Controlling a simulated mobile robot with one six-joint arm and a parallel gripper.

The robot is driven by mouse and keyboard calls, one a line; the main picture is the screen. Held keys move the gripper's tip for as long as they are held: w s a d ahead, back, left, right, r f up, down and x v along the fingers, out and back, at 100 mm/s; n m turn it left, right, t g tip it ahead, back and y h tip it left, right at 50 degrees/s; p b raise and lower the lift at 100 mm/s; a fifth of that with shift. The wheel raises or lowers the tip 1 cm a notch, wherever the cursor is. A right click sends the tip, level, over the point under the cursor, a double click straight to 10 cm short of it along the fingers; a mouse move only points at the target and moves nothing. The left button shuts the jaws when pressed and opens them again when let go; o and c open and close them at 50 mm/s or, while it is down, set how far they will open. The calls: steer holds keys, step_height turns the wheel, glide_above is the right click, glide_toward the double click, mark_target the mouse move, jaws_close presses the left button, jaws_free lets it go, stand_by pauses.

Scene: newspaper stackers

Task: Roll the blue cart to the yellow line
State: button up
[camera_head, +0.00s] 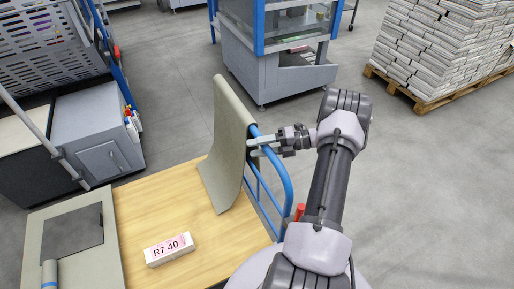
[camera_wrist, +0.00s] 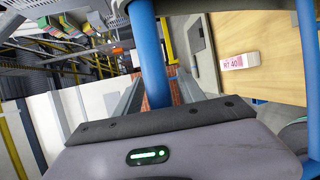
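The blue cart has a wooden deck (camera_head: 155,215) and a blue tubular handle (camera_head: 284,182) on its right side. My gripper (camera_head: 262,147) is at the upper part of this handle. In the wrist view the blue tube (camera_wrist: 152,55) runs between my two grey fingers, with no clear gap beside it, so they look shut on it. A grey-beige sheet (camera_head: 230,130) drapes upright at the handle and hides part of it. A white block marked "R7 40" (camera_head: 169,249) lies on the deck; it also shows in the wrist view (camera_wrist: 239,60). I see no yellow floor line.
A grey machine with blue posts (camera_head: 275,70) stands beyond the cart. A pallet of stacked newspapers (camera_head: 435,50) is at the upper right. A grey cabinet (camera_head: 97,130) stands at the left, close to the deck. Grey floor is open on the right (camera_head: 440,190).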

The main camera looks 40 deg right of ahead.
steer(key=p+v, duration=0.2)
steer(key=v, duration=1.5)
steer(key=shift+s, duration=0.2)
steer(key=shift+d, duration=0.15)
